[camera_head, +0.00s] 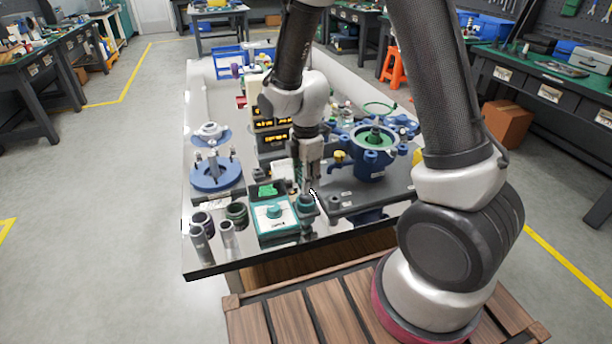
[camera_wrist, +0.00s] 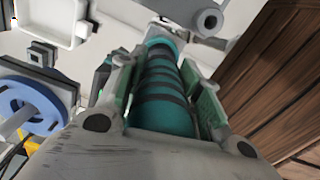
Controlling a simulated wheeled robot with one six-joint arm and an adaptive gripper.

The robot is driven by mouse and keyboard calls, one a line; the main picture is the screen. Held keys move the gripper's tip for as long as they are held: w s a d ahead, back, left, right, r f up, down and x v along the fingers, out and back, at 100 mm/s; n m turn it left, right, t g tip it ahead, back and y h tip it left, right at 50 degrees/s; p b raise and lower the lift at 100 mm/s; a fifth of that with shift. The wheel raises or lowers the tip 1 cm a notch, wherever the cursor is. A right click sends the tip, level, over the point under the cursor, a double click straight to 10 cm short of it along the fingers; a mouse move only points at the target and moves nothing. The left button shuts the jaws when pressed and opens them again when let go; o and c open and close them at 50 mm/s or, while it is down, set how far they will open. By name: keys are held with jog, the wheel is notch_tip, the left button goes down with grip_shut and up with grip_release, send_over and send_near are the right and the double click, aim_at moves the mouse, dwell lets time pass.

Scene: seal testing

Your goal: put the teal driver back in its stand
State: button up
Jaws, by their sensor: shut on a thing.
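My gripper (camera_head: 308,185) points down over the near part of the bench, with its fingers closed on the teal driver. In the wrist view the driver (camera_wrist: 163,95) is a teal barrel with dark bands, lying between the two finger pads (camera_wrist: 165,100); its far end is hard to see. In the head view a dark teal round piece (camera_head: 306,203) shows just below the fingertips; I cannot tell whether it is the driver or something under it. A grey cylinder with a dark round hole (camera_wrist: 208,21) is at the top of the wrist view. I cannot tell for certain which piece is the stand.
Dark cups (camera_head: 237,212) and grey cylinders (camera_head: 227,233) stand farther left. A blue housing with a green ring (camera_head: 372,150) is behind right. The bench's front edge (camera_head: 240,266) is close.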

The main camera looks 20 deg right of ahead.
jog(key=shift+f, duration=0.8)
dwell(1.3)
jog(key=o, duration=1.3)
notch_tip(320, 180, up, 8)
jog(key=shift+r, duration=0.5)
